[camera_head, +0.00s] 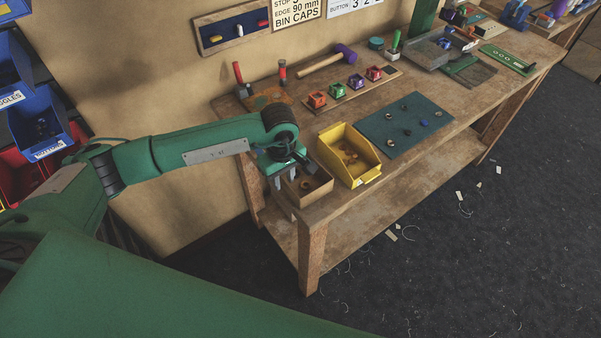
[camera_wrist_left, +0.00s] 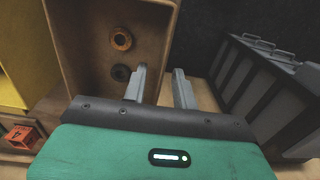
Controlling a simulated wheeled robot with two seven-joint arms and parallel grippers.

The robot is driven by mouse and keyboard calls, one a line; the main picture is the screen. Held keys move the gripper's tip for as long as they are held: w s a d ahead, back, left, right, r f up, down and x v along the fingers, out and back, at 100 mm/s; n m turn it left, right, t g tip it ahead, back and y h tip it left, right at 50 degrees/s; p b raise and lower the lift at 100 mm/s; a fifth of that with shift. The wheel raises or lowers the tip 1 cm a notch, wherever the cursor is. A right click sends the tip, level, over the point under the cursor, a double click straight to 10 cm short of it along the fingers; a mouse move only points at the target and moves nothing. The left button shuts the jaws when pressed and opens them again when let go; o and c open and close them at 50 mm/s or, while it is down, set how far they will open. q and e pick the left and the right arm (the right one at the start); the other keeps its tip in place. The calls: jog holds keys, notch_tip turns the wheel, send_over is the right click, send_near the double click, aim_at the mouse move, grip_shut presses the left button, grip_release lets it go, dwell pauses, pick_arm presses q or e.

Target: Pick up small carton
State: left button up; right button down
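The small carton (camera_head: 318,190) is an open-topped brown box at the near left corner of the workbench. In the left wrist view the carton (camera_wrist_left: 85,45) shows an orange ring (camera_wrist_left: 122,38) and a dark ring (camera_wrist_left: 121,73) inside. My left gripper (camera_head: 279,182) is at the carton's left side, fingers pointing down. In the left wrist view the gripper (camera_wrist_left: 160,88) has its fingers apart, one by the carton's inside and one outside its wall. Whether they touch the wall cannot be told. My right gripper is not in view.
A yellow bin (camera_head: 348,157) with rings stands right beside the carton. A teal mat (camera_head: 405,124) with small parts lies further right. A wooden block with tools (camera_head: 265,97) and a mallet (camera_head: 325,62) lie behind. A grey slatted crate (camera_wrist_left: 262,85) shows in the left wrist view.

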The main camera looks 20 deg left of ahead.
pick_arm(q)
jog(key=shift+f, duration=0.55)
grip_shut()
jog(key=shift+r, duration=0.1)
